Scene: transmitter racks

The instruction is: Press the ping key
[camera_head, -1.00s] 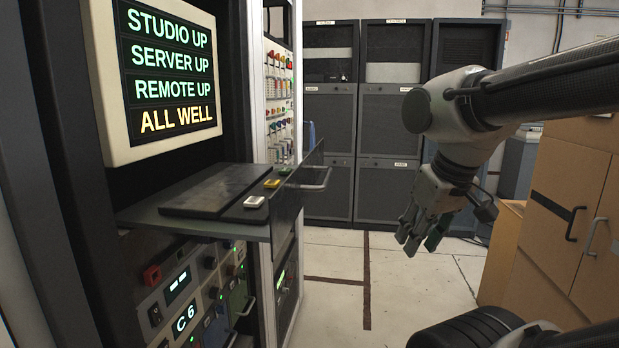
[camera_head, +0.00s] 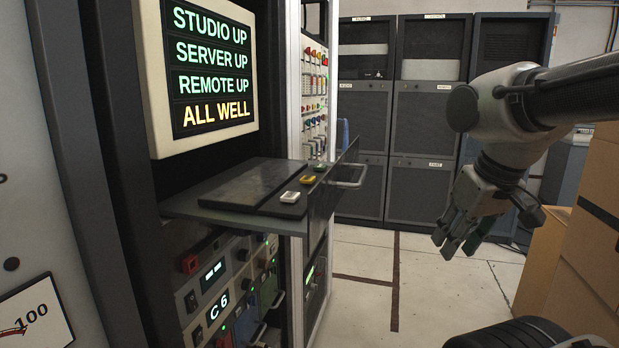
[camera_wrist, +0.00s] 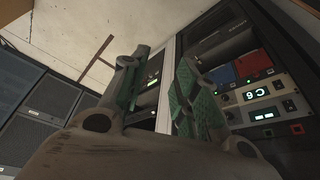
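The key shelf (camera_head: 240,215) juts from the rack at left centre. On it lies a dark flat panel (camera_head: 250,184). Beside the panel, in a row, are a white key (camera_head: 290,197), a yellow key (camera_head: 307,179) and a green key (camera_head: 320,167). Labels on the keys are too small to read, so I cannot tell which is the ping key. My gripper (camera_head: 458,240) hangs to the right of the shelf, over the floor, well apart from the keys. Its fingers are apart and empty; the wrist view also shows the gripper (camera_wrist: 160,75).
A screen (camera_head: 210,65) above the shelf reads STUDIO UP, SERVER UP, REMOTE UP, ALL WELL. A drawer front with a handle (camera_head: 349,178) stands at the shelf's right edge. Grey cabinets (camera_head: 428,115) line the back. Brown boxes (camera_head: 590,220) stand at right. Floor between is clear.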

